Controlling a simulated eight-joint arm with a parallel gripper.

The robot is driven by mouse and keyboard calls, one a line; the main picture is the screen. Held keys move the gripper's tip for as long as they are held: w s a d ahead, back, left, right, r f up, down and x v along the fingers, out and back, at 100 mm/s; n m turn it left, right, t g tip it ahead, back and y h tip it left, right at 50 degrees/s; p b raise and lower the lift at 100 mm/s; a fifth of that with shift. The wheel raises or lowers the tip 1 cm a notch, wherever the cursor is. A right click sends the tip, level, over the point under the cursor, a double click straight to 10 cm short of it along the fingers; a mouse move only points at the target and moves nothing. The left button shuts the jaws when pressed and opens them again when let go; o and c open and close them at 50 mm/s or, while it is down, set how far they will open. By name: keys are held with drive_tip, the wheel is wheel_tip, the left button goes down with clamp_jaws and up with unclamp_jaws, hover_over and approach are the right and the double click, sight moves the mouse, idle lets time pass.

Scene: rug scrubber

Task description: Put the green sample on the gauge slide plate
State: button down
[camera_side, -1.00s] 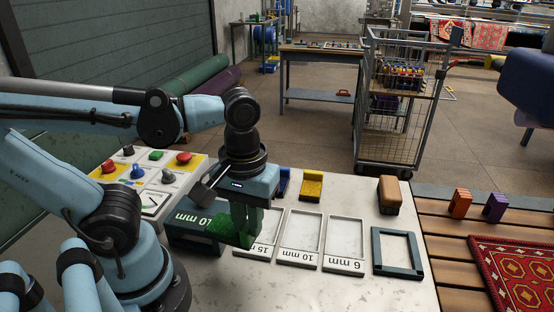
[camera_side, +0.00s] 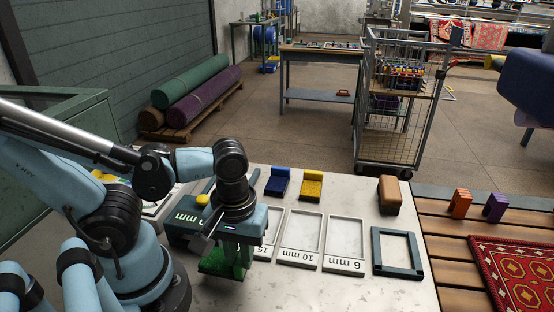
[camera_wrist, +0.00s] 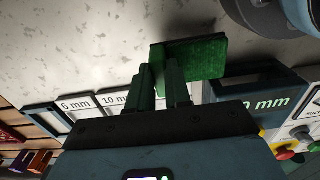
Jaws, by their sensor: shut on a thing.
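The green sample (camera_side: 212,263) is a flat piece with a textured green face. My gripper (camera_side: 240,262) is shut on it. It is held in front of the dark teal gauge (camera_side: 182,236), on the camera's side, low near the white table; I cannot tell whether it touches the table. In the wrist view the sample (camera_wrist: 196,60) sticks out past the gripper fingers (camera_wrist: 165,88). The gauge, with its mm display, also shows there (camera_wrist: 262,88). My wrist covers part of the gauge in the side view, and I cannot make out its slide plate.
Blue (camera_side: 278,182) and yellow (camera_side: 311,185) samples stand at the back of the table. Trays marked 15, 10 (camera_side: 281,260) and 6 mm (camera_side: 327,266) lie right of my gripper. A dark frame (camera_side: 376,262) and a brown-topped block (camera_side: 390,196) are farther right. Bare table lies in front.

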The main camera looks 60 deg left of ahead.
drive_tip(key=shift+f, duration=1.45)
drive_tip(key=shift+f, duration=0.1)
drive_tip(key=c, duration=1.1)
unclamp_jaws()
drive_tip(key=shift+o, duration=0.2)
